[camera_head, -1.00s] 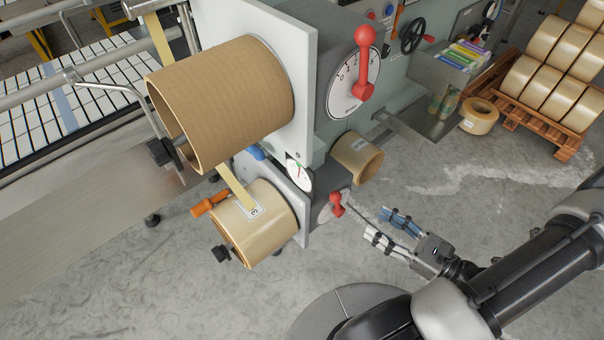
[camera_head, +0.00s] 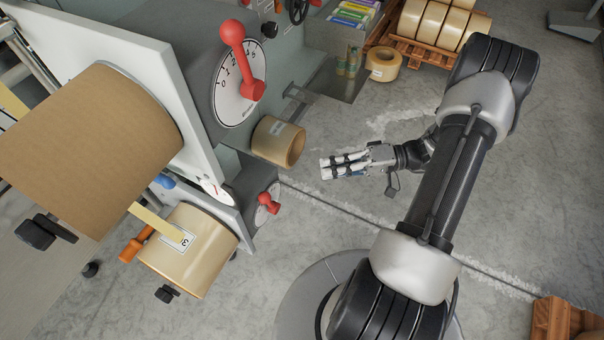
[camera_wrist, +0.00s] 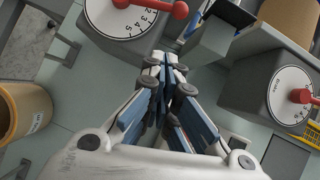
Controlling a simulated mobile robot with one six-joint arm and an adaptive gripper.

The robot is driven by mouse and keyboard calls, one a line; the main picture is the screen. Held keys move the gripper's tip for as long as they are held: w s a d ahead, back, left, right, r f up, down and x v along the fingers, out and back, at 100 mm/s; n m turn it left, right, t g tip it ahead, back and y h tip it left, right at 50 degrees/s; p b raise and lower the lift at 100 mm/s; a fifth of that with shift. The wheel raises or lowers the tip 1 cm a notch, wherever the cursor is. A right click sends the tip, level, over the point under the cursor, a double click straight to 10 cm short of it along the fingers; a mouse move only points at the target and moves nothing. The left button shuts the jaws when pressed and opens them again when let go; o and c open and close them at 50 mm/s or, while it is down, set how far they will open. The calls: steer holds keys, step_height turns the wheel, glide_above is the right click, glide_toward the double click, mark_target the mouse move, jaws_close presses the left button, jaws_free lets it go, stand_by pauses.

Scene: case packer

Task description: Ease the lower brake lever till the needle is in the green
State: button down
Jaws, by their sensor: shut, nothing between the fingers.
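The lower brake lever (camera_head: 266,202) is a small red lever on a pale dial on the lower grey housing. The needle gauge (camera_head: 216,190) is a small white dial above and left of it, partly cut off by the panel; I cannot read its needle against any green. My gripper (camera_head: 323,168) is shut and empty, up and right of the lower lever and apart from it. In the wrist view my gripper (camera_wrist: 165,66) points between two dials with red levers, one at the top and one at the right; I cannot tell which is the lower one.
A larger red lever (camera_head: 240,62) stands on the numbered upper dial (camera_head: 231,100). A brown roll (camera_head: 95,145) and a labelled tape roll (camera_head: 195,255) hang at the left. A small tape roll (camera_head: 278,141) sits close to my gripper. Open floor (camera_head: 330,220) lies below it.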

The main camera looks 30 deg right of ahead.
steer(key=shift+s+a+f+b+x, duration=0.15)
steer(key=shift+s+b+x, duration=0.25)
steer(key=shift+x, duration=1.75)
steer(key=shift+s+a+f+b+x, duration=0.15)
steer(key=shift+s+b+x, duration=0.25)
steer(key=shift+x, duration=1.8)
steer(key=shift+s+a+f+b+x, duration=0.15)
steer(key=shift+s+b+x, duration=0.25)
steer(key=shift+x, duration=1.75)
steer(key=shift+s+r, duration=0.1)
steer(key=shift+s, duration=0.05)
steer(key=shift+s+a+b, duration=0.35)
steer(key=shift+s+a, duration=0.1)
steer(key=shift+a, duration=0.3)
steer(key=w+r+p+v, duration=0.2)
steer(key=v, duration=1)
steer(key=shift+d+r, duration=0.15)
steer(key=shift+d, duration=0.45)
